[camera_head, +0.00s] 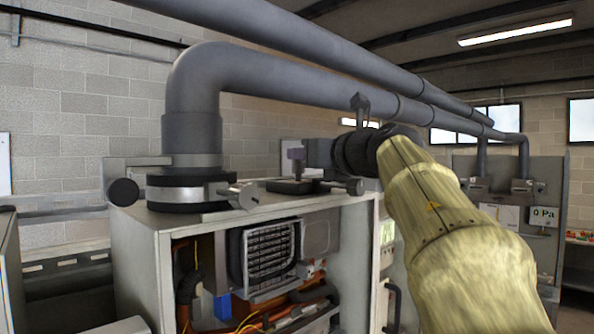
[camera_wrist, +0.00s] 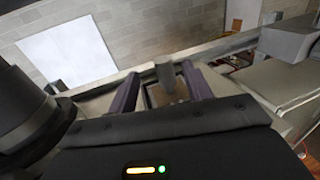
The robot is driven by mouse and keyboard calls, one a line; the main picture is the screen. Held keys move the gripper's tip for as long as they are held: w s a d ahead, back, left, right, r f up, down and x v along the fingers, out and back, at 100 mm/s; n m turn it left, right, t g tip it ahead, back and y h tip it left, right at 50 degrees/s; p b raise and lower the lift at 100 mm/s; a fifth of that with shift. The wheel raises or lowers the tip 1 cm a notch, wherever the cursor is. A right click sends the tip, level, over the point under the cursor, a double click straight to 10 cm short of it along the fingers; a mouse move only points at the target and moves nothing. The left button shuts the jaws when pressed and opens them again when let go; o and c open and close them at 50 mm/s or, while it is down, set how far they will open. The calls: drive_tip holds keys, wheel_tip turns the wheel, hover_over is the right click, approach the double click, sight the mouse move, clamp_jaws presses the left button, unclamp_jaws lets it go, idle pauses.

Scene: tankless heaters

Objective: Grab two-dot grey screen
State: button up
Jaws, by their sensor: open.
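My gripper (camera_head: 296,158) is above the top of the open heater cabinet (camera_head: 240,212), at the end of my arm with its pale yellow sleeve. In the wrist view, its two purple fingers (camera_wrist: 160,72) stand apart. A small upright grey piece (camera_wrist: 166,78) shows between them, with a dark framed opening below it. In the head view, a low black fitting (camera_head: 292,186) lies on the cabinet top just under the fingers. I cannot make out two dots on any grey part, so I cannot tell whether the grey piece is the screen. Contact with it cannot be told.
A thick grey pipe (camera_head: 195,100) rises from a clamped flange (camera_head: 188,190) on the cabinet top, left of my gripper, and bends right overhead. The cabinet front is open, showing a fan unit (camera_head: 268,258) and wiring. Another heater (camera_head: 515,215) stands at the right.

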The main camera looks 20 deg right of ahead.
drive_tip(key=shift+w, duration=0.4)
drive_tip(key=shift+s, duration=0.15)
drive_tip(key=shift+w+r+p, duration=0.1)
drive_tip(key=shift+w+p, duration=0.2)
drive_tip(key=w+p, duration=0.3)
drive_tip(key=w, duration=0.1)
drive_tip(key=shift+w+a, duration=0.1)
drive_tip(key=shift+w, duration=0.4)
drive_tip(key=shift+s, duration=0.1)
drive_tip(key=shift+s, duration=0.1)
